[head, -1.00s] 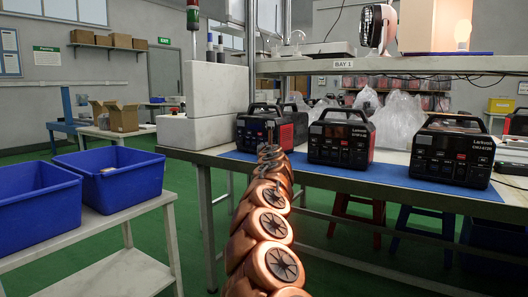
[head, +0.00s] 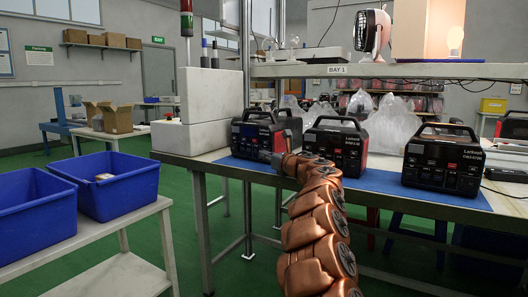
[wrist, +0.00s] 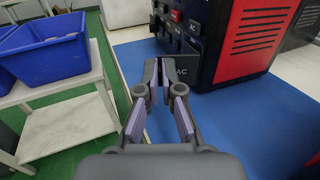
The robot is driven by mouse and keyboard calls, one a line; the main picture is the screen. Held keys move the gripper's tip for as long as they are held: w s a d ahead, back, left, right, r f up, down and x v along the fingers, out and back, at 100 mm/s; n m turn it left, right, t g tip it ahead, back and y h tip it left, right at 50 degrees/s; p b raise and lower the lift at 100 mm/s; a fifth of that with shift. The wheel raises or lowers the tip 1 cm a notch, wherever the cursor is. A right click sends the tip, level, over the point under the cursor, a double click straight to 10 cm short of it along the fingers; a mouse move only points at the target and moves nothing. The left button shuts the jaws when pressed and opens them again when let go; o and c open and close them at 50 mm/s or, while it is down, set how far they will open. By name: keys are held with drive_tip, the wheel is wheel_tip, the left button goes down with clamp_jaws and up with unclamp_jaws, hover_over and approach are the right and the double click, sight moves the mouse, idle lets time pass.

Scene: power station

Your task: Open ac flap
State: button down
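The leftmost black and red power station (head: 256,136) stands on the blue mat, and my copper arm reaches to its right end. In the wrist view the station's red side (wrist: 258,35) is at right and its dark front faces left. A dark flap marked AC (wrist: 183,72) is low on the front and seems to stand out from it; how far is unclear. My gripper (wrist: 160,82) is at that flap, its fingertips close together with a narrow gap. The right fingertip overlaps the flap's left edge; contact cannot be told.
Two more power stations, one in the middle (head: 337,145) and one at right (head: 443,160), stand on the blue mat (head: 385,184). A shelf (head: 300,70) hangs over the bench. Blue bins (head: 115,190) sit on a side table at left. Bare mat lies right of my gripper.

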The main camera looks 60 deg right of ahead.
drive_tip(key=shift+s+d+r+n+t+y+p, duration=0.1)
drive_tip(key=shift+s+n+t+y+p, duration=0.1)
drive_tip(key=shift+n+y+p, duration=0.35)
drive_tip(key=shift+s+d+r+n+t+y+p, duration=0.1)
drive_tip(key=shift+s+n+t+y+p, duration=0.15)
drive_tip(key=shift+y+p, duration=0.6)
drive_tip(key=shift+f+n+p, duration=0.1)
drive_tip(key=shift+n+p, duration=0.2)
drive_tip(key=shift+p, duration=0.4)
drive_tip(key=shift+s+d+f+n+y+p, duration=0.15)
drive_tip(key=shift+n+y+p, duration=0.25)
drive_tip(key=shift+y+p, duration=0.4)
drive_tip(key=c, duration=1.3)
unclamp_jaws()
drive_tip(key=shift+c, duration=0.2)
drive_tip(key=shift+s, duration=0.1)
drive_tip(key=s, duration=0.4)
drive_tip(key=s+a, duration=0.1)
drive_tip(key=s, duration=0.7)
drive_tip(key=shift+a, duration=0.15)
